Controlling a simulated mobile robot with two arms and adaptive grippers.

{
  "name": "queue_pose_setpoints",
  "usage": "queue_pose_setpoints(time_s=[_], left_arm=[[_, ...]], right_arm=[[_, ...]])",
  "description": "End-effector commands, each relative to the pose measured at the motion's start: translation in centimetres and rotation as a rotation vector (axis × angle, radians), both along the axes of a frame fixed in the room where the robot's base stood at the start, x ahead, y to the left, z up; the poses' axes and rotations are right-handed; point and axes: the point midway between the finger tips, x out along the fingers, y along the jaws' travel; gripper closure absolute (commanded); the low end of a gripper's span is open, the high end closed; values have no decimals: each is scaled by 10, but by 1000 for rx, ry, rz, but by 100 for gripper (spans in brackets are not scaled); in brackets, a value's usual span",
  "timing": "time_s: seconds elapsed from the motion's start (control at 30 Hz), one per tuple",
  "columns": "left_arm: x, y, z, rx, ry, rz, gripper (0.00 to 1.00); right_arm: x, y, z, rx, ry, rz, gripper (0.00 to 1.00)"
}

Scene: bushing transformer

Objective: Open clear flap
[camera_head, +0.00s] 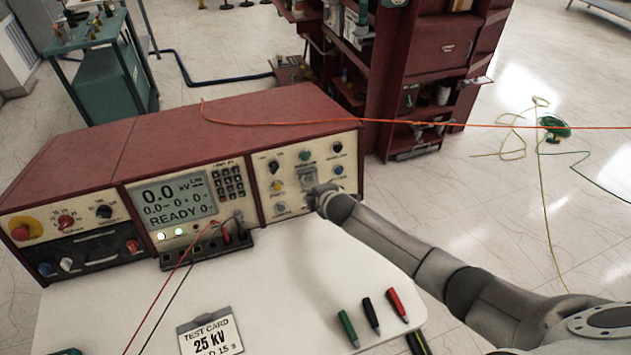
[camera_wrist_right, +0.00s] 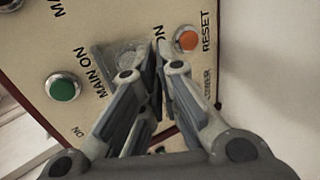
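The clear flap (camera_head: 307,177) is a small see-through cover on the right section of the red-cased test set's front panel. In the right wrist view the flap (camera_wrist_right: 122,58) sits by the MAIN ON label, between a green button and an orange RESET button. It looks closed over what is behind it. My right gripper (camera_head: 316,194) is at the panel, at the flap's lower right. In the right wrist view its fingertips (camera_wrist_right: 157,44) are together at the flap's edge. I cannot tell whether the edge is between them. My left gripper is not in view.
The test set (camera_head: 230,112) stands on a white table (camera_head: 270,300). Green, black and red pens (camera_head: 371,312) and a 25 kV test card (camera_head: 210,333) lie in front. Red and black leads hang from its middle section. An orange cable (camera_head: 480,126) runs across behind my right arm.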

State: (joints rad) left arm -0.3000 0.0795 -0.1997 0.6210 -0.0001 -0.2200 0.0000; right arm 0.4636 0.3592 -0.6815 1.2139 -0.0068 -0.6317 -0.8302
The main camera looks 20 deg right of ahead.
Motion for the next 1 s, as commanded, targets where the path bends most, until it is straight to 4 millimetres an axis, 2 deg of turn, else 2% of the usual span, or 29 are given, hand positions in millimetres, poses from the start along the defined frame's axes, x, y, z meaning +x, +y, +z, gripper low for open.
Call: queue_pose_setpoints(time_s=[0.03, 0.1, 0.3, 0.47, 0.57, 0.7, 1.0], left_arm=[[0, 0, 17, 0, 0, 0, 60], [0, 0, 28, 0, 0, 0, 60], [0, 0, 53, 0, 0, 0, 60], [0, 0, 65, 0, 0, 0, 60], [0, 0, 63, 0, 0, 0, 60], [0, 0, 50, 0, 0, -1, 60], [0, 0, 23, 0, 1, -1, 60]], right_arm=[[0, 0, 11, -2, 27, -1, 100], [-1, 0, 13, -4, 66, 0, 100], [-2, -1, 20, -9, 191, -3, 100], [-2, -1, 27, -13, 325, -5, 100], [-2, -1, 30, -17, 420, -6, 100], [-1, -1, 34, -20, 551, -5, 100], [1, -2, 43, -27, 707, -5, 100]])
